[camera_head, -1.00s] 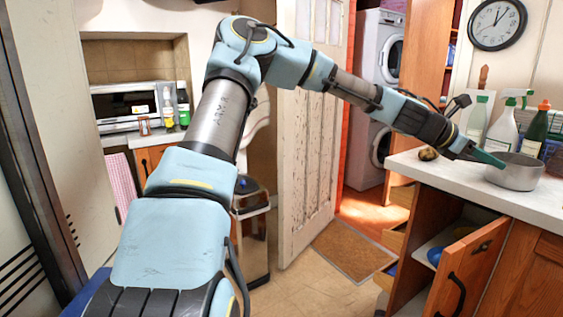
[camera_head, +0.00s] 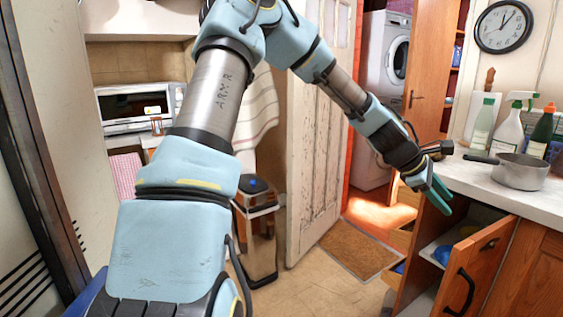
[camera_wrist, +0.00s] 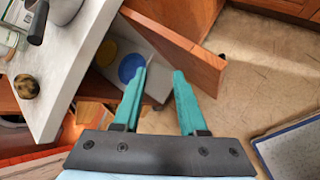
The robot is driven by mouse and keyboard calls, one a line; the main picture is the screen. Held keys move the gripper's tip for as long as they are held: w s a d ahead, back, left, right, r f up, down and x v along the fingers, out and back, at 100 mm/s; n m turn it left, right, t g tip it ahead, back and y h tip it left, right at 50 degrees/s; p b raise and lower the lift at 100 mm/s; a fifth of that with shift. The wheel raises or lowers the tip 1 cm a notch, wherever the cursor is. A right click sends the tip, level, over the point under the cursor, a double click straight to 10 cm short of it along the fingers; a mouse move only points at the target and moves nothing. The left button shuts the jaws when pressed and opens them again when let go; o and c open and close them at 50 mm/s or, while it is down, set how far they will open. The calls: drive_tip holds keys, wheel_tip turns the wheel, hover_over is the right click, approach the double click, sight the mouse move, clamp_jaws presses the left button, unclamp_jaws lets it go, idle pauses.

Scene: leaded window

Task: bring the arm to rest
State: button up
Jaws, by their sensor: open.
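My gripper (camera_head: 439,195) hangs at the left end of the white counter, pointing down and to the right, in front of the open cabinet. In the wrist view its two teal fingers (camera_wrist: 160,98) are apart with nothing between them. The open cabinet door (camera_wrist: 185,48) and a blue round item (camera_wrist: 131,68) inside the cabinet show beyond the fingertips. My arm stretches from the lower left up over an elbow and down to the right.
A grey saucepan (camera_head: 520,171) stands on the counter (camera_head: 542,204) near several bottles. The cabinet door (camera_head: 474,265) stands open below. A doormat (camera_head: 360,248) lies on the floor by the white door (camera_head: 312,150). A bin (camera_head: 260,225) stands left of that door.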

drive_tip(key=a+f+m+t+y+p, duration=0.25)
drive_tip(key=a+m+y, duration=0.4)
drive_tip(key=a, duration=1.95)
drive_tip(key=s+a+r+m+y, duration=0.1)
drive_tip(key=s+a+m, duration=0.1)
drive_tip(key=a, duration=0.7)
drive_tip(key=s+a+r+m+y, duration=0.1)
drive_tip(key=s+a+m, duration=0.2)
drive_tip(key=a, duration=0.6)
drive_tip(key=shift+s+a+g+y, duration=0.35)
drive_tip(key=shift+s+a+g, duration=0.1)
drive_tip(key=shift+s, duration=0.35)
drive_tip(key=shift+d, duration=0.1)
